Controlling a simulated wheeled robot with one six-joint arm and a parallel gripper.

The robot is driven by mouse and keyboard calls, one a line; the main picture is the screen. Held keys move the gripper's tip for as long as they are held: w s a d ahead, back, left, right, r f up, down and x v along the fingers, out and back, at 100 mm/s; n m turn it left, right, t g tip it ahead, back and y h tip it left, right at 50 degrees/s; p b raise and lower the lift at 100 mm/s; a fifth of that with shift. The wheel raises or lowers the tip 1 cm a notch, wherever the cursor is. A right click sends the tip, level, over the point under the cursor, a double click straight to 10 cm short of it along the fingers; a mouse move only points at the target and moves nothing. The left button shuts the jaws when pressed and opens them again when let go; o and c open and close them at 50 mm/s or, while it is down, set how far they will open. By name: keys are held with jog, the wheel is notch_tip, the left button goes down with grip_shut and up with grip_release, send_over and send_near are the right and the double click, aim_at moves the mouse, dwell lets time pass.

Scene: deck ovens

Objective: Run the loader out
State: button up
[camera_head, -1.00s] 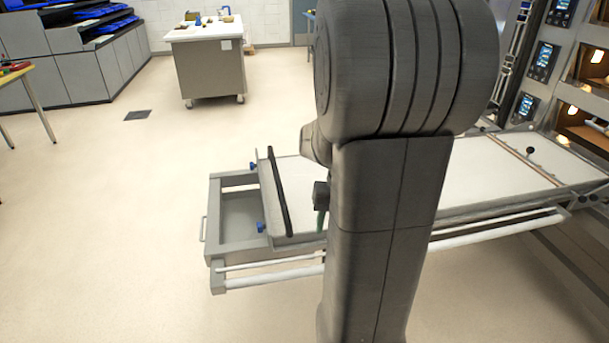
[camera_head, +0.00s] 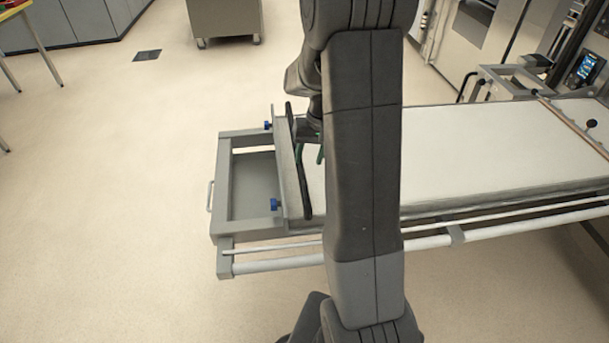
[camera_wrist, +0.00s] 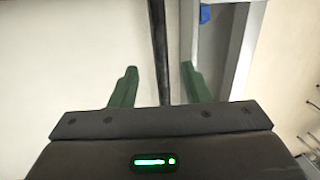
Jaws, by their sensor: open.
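The loader is a long white belt (camera_head: 470,150) in a grey metal frame (camera_head: 232,236). A black handle bar (camera_head: 302,170) stands along the crosspiece at its left end. In the wrist view the black bar (camera_wrist: 159,40) runs between the two green fingers of my gripper (camera_wrist: 159,70). The fingers are open, one on each side of the bar, with a gap to it; whether they are level with it in depth I cannot tell. In the head view my gripper (camera_head: 311,150) is just right of the bar, partly hidden by my arm, which also covers part of the belt.
Blue knobs (camera_head: 275,204) sit on the loader's end crosspiece. The oven front (camera_head: 580,70) is at the upper right. A wheeled cabinet (camera_head: 226,18) stands at the back. The floor (camera_head: 110,190) left of the loader is clear, with a dark drain (camera_head: 147,55) farther back.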

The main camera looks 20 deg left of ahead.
aim_at(303, 178)
jog(key=f, duration=0.2)
jog(key=a+f, duration=0.1)
jog(key=f, duration=0.5)
jog(key=shift+s+a, duration=0.2)
jog(key=shift+s, duration=0.2)
jog(key=shift+r, duration=0.1)
jog(key=shift+c, duration=0.2)
grip_shut()
